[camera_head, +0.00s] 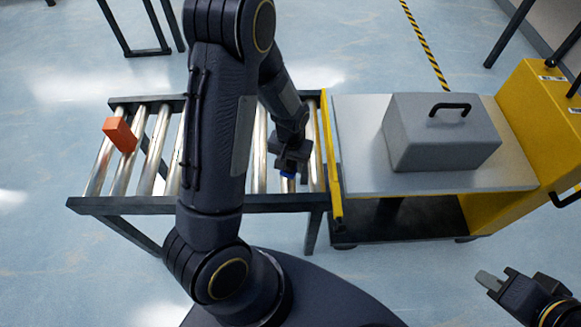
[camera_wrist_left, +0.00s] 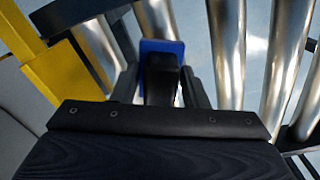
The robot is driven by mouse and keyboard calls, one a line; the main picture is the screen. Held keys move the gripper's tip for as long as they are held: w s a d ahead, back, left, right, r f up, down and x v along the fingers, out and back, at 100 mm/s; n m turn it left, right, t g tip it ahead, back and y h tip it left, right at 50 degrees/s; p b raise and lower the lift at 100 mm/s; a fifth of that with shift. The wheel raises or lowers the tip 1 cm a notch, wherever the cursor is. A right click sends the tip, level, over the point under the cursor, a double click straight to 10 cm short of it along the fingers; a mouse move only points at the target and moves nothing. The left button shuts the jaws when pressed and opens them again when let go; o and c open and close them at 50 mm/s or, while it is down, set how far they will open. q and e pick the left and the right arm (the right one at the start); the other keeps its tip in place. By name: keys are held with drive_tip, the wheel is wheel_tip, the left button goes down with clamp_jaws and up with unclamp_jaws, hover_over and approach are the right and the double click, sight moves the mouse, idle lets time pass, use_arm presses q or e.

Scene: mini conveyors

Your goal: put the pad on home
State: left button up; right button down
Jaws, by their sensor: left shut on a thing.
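My left gripper (camera_head: 287,172) is over the right end of the roller conveyor, pointing down. It is shut on a small blue pad, whose edge shows just below the fingers (camera_head: 289,176). In the left wrist view the blue pad (camera_wrist_left: 162,46) shows around the dark fingertips, over the rollers near the conveyor's end. I cannot tell whether the pad touches the rollers. My right gripper (camera_head: 489,284) is at the lower right, away from the conveyor; its opening is not clear. No place marked as home can be made out.
The roller conveyor (camera_head: 110,206) carries an orange block (camera_head: 120,134) at its left end. A yellow cart (camera_head: 536,120) adjoins its right end, with a grey handled box (camera_head: 440,132) on its top. My left arm hides the conveyor's middle. Floor is open in front.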

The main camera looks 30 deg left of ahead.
sight(291, 168)
use_arm(q)
wheel_tip(291, 168, down, 3)
drive_tip(key=shift+r, duration=0.2)
drive_tip(key=shift+s, duration=0.1)
drive_tip(key=shift+f, duration=0.2)
drive_tip(key=o, duration=0.9)
drive_tip(key=shift+r, duration=0.1)
drive_tip(key=shift+o, duration=0.2)
drive_tip(key=shift+r, duration=0.1)
